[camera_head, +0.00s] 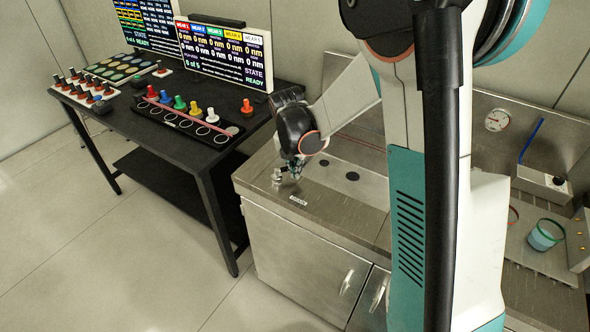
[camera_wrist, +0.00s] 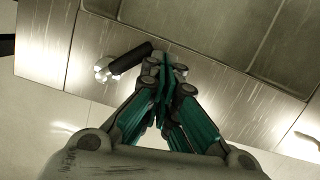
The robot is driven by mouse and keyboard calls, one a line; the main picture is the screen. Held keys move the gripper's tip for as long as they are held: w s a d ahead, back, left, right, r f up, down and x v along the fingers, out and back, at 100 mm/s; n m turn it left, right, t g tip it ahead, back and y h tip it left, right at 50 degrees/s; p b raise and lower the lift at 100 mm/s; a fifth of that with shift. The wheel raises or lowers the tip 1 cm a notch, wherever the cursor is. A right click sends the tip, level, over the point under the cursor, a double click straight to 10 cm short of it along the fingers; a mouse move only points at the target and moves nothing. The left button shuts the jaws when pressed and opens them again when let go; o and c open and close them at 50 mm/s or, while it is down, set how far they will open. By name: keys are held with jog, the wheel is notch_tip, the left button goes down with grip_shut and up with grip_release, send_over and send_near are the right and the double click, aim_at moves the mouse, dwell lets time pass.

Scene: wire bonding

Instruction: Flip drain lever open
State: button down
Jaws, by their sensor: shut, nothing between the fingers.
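The drain lever (camera_wrist: 131,58) is a short black handle on a small silver valve body (camera_wrist: 103,71) in the wrist view. In the head view the silver valve (camera_head: 277,178) shows at the left front corner of the steel bench, behind a small white label (camera_head: 298,200). My gripper (camera_wrist: 166,64) is shut and empty, with its fingertips just right of the lever's free end. I cannot tell whether they touch it. In the head view my gripper (camera_head: 294,169) points down just right of the valve, and the lever is hard to make out.
The steel bench (camera_head: 335,205) has dark round spots on its top and cabinet doors below. A black table (camera_head: 187,154) with coloured pegs and screens stands to the left. A teal-and-clear beaker (camera_head: 545,235) and a gauge (camera_head: 497,120) are at the right. The bench top around my gripper is mostly clear.

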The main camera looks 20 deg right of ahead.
jog(key=shift+a, duration=0.15)
jog(key=shift+w+a, duration=0.1)
jog(key=shift+a, duration=0.6)
